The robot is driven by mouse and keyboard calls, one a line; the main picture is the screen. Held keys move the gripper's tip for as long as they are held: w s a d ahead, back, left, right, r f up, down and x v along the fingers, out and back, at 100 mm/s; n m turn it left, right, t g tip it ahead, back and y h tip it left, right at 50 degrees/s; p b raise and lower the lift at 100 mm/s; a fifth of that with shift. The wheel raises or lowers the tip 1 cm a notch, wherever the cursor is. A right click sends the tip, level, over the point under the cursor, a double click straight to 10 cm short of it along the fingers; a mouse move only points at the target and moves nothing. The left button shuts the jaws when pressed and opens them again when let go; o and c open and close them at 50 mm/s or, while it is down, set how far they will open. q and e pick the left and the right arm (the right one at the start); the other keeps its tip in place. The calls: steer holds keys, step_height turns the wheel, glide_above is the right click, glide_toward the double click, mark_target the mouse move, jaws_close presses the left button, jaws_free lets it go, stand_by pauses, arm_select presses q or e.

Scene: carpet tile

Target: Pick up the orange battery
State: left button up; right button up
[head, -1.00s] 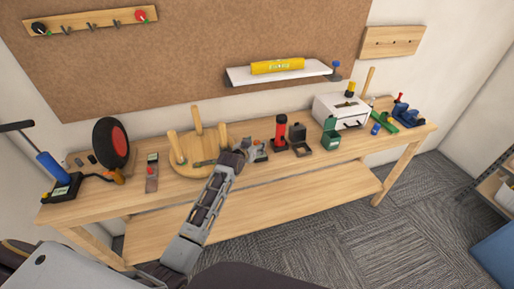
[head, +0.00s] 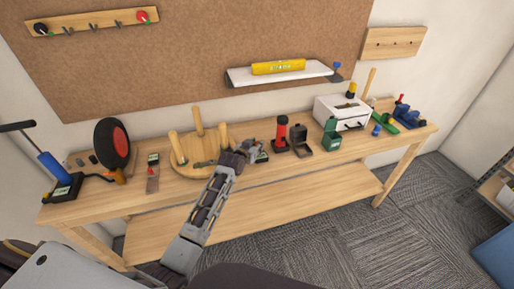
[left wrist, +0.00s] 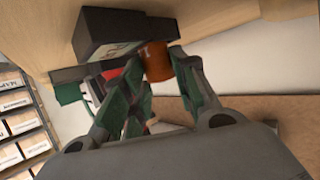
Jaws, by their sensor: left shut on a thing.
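The orange battery (left wrist: 156,62) shows in the left wrist view between the two fingertips of my left gripper (left wrist: 158,66), touching them. The gripper is shut on it. The battery is beside a dark block (left wrist: 112,32), and I cannot tell whether they touch. In the head view my left gripper (head: 250,150) is low over the bench, between the round wooden board and the red-and-black cylinder, and the battery is hidden behind it. My right gripper is not in view.
The wooden bench (head: 330,168) is crowded. A round board with upright pegs (head: 190,168) is left of the gripper. A red-and-black cylinder (head: 281,132), an open dark case (head: 300,141) and a green container (head: 331,134) are to its right. A white drawer box (head: 341,113) stands farther right.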

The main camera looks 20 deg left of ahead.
arm_select(q)
steer(key=shift+r, duration=0.1)
step_height(320, 180, up, 10)
stand_by(0.6)
stand_by(0.6)
